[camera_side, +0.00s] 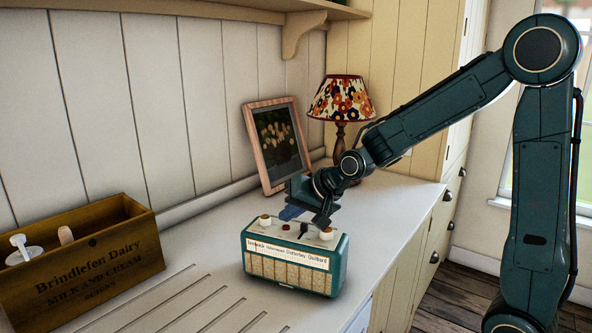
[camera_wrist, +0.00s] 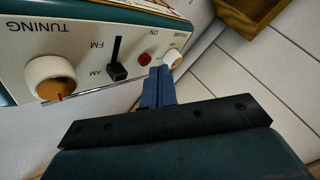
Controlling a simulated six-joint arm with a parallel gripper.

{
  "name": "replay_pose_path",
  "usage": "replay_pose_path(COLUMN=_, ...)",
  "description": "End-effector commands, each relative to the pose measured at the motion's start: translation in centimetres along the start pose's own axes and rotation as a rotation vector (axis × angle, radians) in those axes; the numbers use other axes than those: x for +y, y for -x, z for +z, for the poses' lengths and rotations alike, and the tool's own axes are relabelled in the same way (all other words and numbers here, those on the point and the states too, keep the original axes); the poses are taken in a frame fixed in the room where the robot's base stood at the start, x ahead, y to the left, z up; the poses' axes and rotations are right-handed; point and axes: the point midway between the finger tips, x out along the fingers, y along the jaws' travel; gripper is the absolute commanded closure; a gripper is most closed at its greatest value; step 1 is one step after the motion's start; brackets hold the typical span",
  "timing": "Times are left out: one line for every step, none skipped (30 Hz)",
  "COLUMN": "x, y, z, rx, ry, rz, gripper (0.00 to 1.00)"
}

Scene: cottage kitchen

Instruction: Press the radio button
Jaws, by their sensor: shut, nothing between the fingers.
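The radio (camera_side: 288,272) is teal with a cream top panel and stands on the white counter. In the wrist view its top panel (camera_wrist: 80,50) appears upside down. It carries a small red button (camera_wrist: 144,58) marked ON, a black AM/FM slider (camera_wrist: 117,70), a large tuning knob (camera_wrist: 50,79) and a smaller volume knob (camera_wrist: 172,58). My gripper (camera_side: 290,213) is at the radio's back edge, around the height of its top. In the wrist view its blue fingers (camera_wrist: 160,71) are shut and empty, with tips close to the red button and volume knob. I cannot tell whether they touch the radio.
A wooden dairy crate (camera_side: 100,262) holding utensils stands at the left. A picture frame (camera_side: 276,145) and a lamp with a floral shade (camera_side: 341,99) stand behind my gripper. The counter (camera_side: 215,270) is clear between crate and radio.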

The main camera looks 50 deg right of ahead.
Motion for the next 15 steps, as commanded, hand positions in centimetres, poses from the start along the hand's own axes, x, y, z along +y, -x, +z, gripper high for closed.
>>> replay_pose_path(x=0.00, y=0.00, z=0.00, rx=0.000, ry=0.000, rz=0.000, gripper=1.00)
replay_pose_path(x=0.00, y=0.00, z=0.00, rx=0.000, ry=0.000, rz=0.000, gripper=1.00)
replay_pose_path(x=0.00, y=0.00, z=0.00, rx=0.000, ry=0.000, rz=0.000, gripper=1.00)
replay_pose_path(x=0.01, y=-0.01, z=0.01, rx=0.000, ry=0.000, rz=0.000, gripper=1.00)
replay_pose_path(x=0.02, y=-0.02, z=0.02, rx=0.000, ry=0.000, rz=0.000, gripper=1.00)
replay_pose_path(x=0.04, y=-0.05, z=0.04, rx=0.000, ry=0.000, rz=0.000, gripper=1.00)
replay_pose_path(x=0.06, y=-0.09, z=0.07, rx=0.000, ry=0.000, rz=0.000, gripper=1.00)
replay_pose_path(x=0.10, y=-0.13, z=0.10, rx=-0.001, ry=0.000, rz=0.000, gripper=1.00)
replay_pose_path(x=0.14, y=-0.20, z=0.14, rx=0.000, ry=0.000, rz=0.000, gripper=1.00)
replay_pose_path(x=0.18, y=-0.25, z=0.18, rx=0.000, ry=0.000, rz=0.000, gripper=1.00)
replay_pose_path(x=0.22, y=-0.31, z=0.21, rx=0.000, ry=0.000, rz=0.000, gripper=1.00)
replay_pose_path(x=0.27, y=-0.38, z=0.27, rx=0.000, ry=0.000, rz=0.000, gripper=1.00)
replay_pose_path(x=0.31, y=-0.44, z=0.31, rx=0.000, ry=0.000, rz=0.000, gripper=1.00)
replay_pose_path(x=0.35, y=-0.49, z=0.35, rx=0.000, ry=0.000, rz=0.000, gripper=1.00)
replay_pose_path(x=0.39, y=-0.54, z=0.39, rx=0.000, ry=0.000, rz=0.000, gripper=1.00)
